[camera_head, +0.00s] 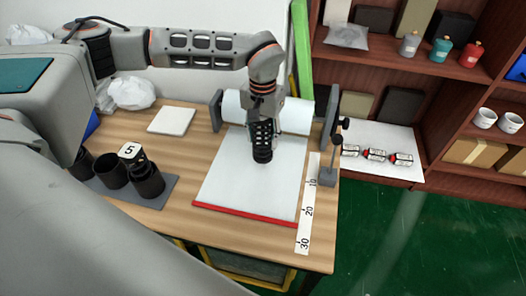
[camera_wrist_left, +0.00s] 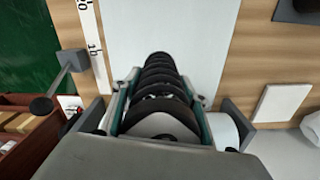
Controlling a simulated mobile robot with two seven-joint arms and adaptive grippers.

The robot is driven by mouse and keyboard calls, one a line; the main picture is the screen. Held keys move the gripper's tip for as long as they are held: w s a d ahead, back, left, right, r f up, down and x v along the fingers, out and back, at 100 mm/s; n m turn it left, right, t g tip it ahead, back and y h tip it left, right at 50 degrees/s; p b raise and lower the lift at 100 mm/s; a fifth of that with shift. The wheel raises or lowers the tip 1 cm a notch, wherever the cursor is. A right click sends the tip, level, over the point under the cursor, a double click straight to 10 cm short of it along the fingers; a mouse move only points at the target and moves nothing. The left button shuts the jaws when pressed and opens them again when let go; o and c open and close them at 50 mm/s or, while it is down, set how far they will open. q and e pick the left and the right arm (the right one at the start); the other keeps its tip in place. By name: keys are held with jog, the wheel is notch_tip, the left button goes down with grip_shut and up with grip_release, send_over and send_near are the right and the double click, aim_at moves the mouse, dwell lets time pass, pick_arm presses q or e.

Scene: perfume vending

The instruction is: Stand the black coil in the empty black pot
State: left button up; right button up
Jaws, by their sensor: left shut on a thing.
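My left gripper (camera_head: 263,112) is shut on the black coil (camera_head: 262,150), a ribbed black cylinder. The coil hangs roughly upright below the fingers, over the white sheet; I cannot tell whether its lower end touches the sheet. In the left wrist view the coil (camera_wrist_left: 158,75) runs out from between the two fingers. Several black pots stand on a dark grey mat (camera_head: 160,200) at the left of the table, away from the gripper. The middle pot (camera_head: 111,172) shows an open top. The front pot (camera_head: 148,182) stands by a tag marked 5. My right gripper is not in view.
The white sheet (camera_head: 225,190) has a red front edge and comes from a roll (camera_head: 290,118) between dark stands. A ruler strip (camera_head: 308,215) and a small post (camera_head: 328,172) are at the right. A white tile (camera_head: 172,120) lies behind the pots. Bare wood separates mat and sheet.

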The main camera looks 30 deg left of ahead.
aim_at(262, 122)
pick_arm(q)
jog(key=shift+f, duration=3.05)
jog(key=shift+f, duration=0.1)
jog(key=o, duration=1.2)
notch_tip(262, 122, up, 12)
jog(key=shift+r, duration=0.15)
jog(key=shift+s, duration=0.1)
